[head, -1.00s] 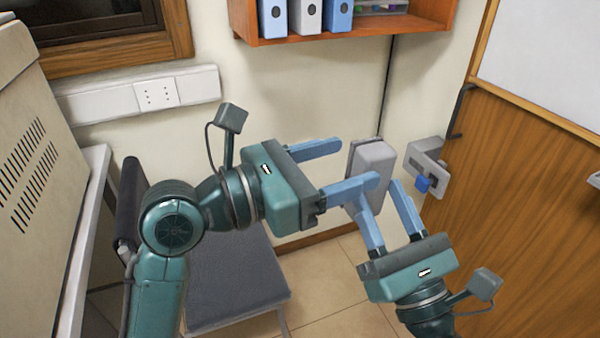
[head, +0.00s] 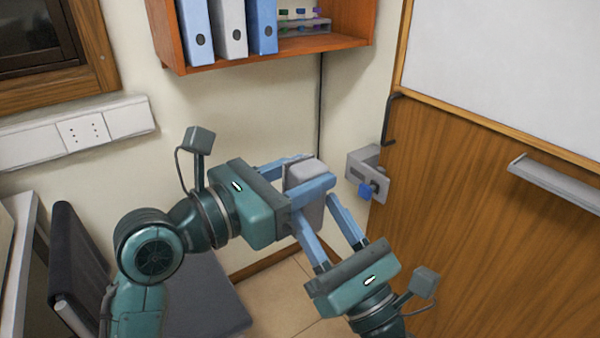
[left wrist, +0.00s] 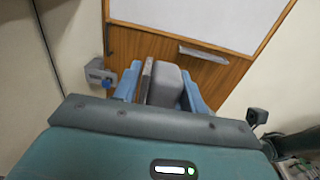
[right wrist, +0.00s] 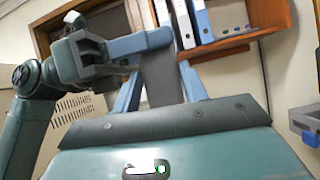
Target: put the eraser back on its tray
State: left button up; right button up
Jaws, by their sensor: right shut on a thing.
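The eraser (head: 302,173) is a grey block held upright in the air between my two grippers. My right gripper (head: 315,207) is shut on it from below right. My left gripper (head: 321,169) reaches in from the left, its fingers apart on either side of the eraser. In the left wrist view the eraser (left wrist: 165,86) stands between the left fingers, with a narrow gap showing. In the right wrist view its dark face (right wrist: 160,80) is between the right fingers. The grey tray (head: 560,184) is a ledge under the whiteboard at the right, with nothing visible on it.
The whiteboard (head: 500,70) hangs on a wooden panel (head: 470,230). A grey wall bracket with a blue part (head: 368,178) is just right of the grippers. A shelf with binders (head: 228,30) is above. A dark chair (head: 80,260) stands at lower left.

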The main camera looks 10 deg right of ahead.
pick_arm(q)
jog(key=shift+w+a, duration=0.15)
jog(key=c, duration=0.5)
pick_arm(e)
jog(key=o, duration=0.9)
jog(key=shift+o, duration=0.2)
jog(key=shift+s, duration=0.1)
